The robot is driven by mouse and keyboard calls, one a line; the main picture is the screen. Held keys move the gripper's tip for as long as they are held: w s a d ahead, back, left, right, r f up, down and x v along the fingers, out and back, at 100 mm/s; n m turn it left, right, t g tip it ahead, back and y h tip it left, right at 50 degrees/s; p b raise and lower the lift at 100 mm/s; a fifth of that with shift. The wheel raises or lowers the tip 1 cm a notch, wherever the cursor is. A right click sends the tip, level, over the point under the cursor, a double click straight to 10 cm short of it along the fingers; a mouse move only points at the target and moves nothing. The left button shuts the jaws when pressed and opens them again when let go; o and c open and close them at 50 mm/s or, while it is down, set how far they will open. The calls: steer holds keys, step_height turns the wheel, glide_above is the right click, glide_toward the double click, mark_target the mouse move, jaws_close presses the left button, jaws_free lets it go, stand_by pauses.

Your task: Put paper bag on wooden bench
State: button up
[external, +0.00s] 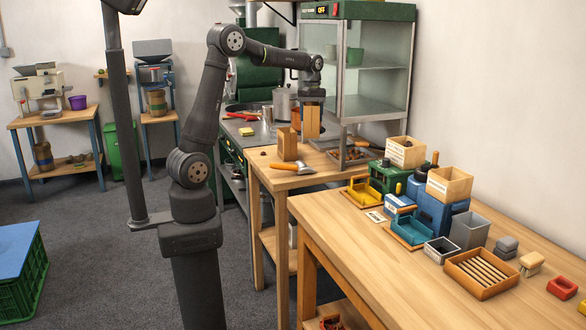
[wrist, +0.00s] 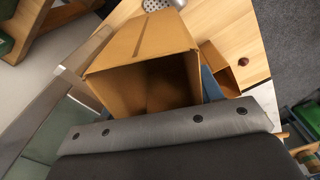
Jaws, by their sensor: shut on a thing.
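A brown paper bag (external: 312,124) hangs upright from my gripper (external: 312,100), which is shut on it. In the wrist view the bag (wrist: 140,45) shows large, with its open mouth toward the camera and a dark inside; the jaw tips are hidden there. A wooden bench (external: 262,177) stands in the middle of the external view. The bag appears held above its back part, apart from the top. The bench top also shows in the wrist view (wrist: 225,25).
Another brown bag (external: 287,145), a scoop (external: 293,168) and a small brown chestnut stand or lie on the bench. A glass-fronted cabinet (external: 372,65) rises close behind my gripper. A front table (external: 420,285) holds boxes and sealers.

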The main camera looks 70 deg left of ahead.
steer(key=s+d+f+m, duration=0.1)
steer(key=d+m, duration=0.2)
steer(key=d, duration=1.2)
steer(key=s+d+f+m, duration=0.1)
steer(key=s+d+m, duration=0.15)
steer(key=d, duration=1.35)
steer(key=s+d+f+m, duration=0.1)
steer(key=s+d+m, duration=0.3)
steer(key=s+d, duration=0.6)
steer(key=s+d+f+m, duration=0.1)
steer(key=s+d+m, duration=0.4)
steer(key=d, duration=0.9)
steer(key=shift+n, duration=0.55)
steer(key=shift+w+a+f, duration=0.8)
steer(key=shift+w+f, duration=0.8)
steer(key=shift+f, duration=0.2)
steer(key=shift+w+a+f, duration=0.75)
steer(key=shift+w+f, duration=0.8)
steer(key=shift+f, duration=0.2)
steer(key=shift+w+a+f, duration=0.8)
steer(key=shift+w+f, duration=0.8)
steer(key=shift+f, duration=0.2)
